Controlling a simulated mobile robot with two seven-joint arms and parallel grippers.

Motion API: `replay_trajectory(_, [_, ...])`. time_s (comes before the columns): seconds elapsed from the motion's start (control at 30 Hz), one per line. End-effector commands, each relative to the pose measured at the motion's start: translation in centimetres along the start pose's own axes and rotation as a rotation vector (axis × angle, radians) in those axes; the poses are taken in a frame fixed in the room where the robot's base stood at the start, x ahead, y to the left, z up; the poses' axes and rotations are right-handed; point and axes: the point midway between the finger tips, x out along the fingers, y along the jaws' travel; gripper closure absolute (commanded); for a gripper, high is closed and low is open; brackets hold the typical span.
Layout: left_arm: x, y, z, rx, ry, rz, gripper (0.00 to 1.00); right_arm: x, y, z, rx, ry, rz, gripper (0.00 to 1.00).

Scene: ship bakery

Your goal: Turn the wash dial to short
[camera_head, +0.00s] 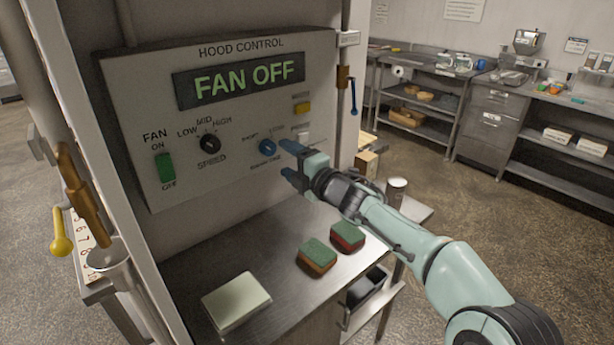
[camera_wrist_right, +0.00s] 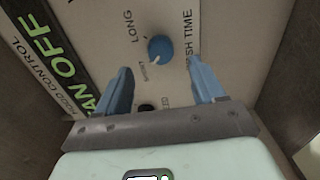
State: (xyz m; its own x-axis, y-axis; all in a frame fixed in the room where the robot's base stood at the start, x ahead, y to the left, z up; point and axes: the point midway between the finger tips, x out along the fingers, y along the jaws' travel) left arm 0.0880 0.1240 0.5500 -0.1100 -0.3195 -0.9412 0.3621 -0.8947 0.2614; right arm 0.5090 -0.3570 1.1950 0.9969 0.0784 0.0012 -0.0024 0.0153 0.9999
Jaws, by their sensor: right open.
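The wash dial is a blue round knob (camera_head: 268,147) on the grey hood control panel (camera_head: 150,100), with labels SHORT and LONG above it and WASH TIME below. It also shows in the right wrist view (camera_wrist_right: 160,48), with a pale mark at its lower edge, toward the partly hidden label that seems to read SHORT. I cannot tell its exact setting. My right gripper (camera_head: 289,161) is open and empty just to the right of the dial in the head view. In the wrist view its two blue fingers (camera_wrist_right: 161,68) are spread, with the dial beyond their tips, apparently untouched.
The panel also has a FAN OFF display (camera_head: 240,80), a black speed knob (camera_head: 209,143), a green fan switch (camera_head: 165,167) and a yellow button (camera_head: 302,107). Below, two sponges (camera_head: 318,257) (camera_head: 347,236) and a pale block (camera_head: 236,302) lie on the metal counter (camera_head: 265,275).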

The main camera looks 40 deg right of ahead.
Motion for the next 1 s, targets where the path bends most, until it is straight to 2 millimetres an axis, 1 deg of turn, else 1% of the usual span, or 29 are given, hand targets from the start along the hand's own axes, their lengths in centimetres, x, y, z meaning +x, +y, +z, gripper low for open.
replay_trajectory(0.03, [0.4, -0.1, 0.0, -0.001, -0.001, 0.0, 1.0, -1.4, -0.1, 0.1, -0.001, -0.003, 0.001, 0.31])
replay_trajectory(0.2, [0.8, -0.3, 0.0, -0.001, -0.003, -0.001, 1.0, -4.7, 0.0, 0.0, -0.002, -0.001, 0.0, 0.31])
replay_trajectory(0.3, [0.8, -0.3, 0.0, -0.001, -0.003, -0.001, 1.0, -6.0, 0.0, 0.0, -0.002, -0.001, 0.0, 0.31])
replay_trajectory(0.4, [0.9, -0.3, 0.0, -0.001, -0.003, -0.001, 1.0, -6.8, 0.0, 0.0, -0.001, -0.001, 0.0, 0.31])
replay_trajectory(0.53, [0.9, -0.3, 0.0, -0.001, -0.003, -0.001, 1.0, -7.2, 0.0, 0.0, -0.001, 0.0, -0.001, 0.31])
replay_trajectory(1.0, [0.9, -0.3, 0.0, -0.001, -0.003, -0.001, 1.0, -7.1, 0.0, 0.0, -0.001, 0.0, -0.001, 0.31])
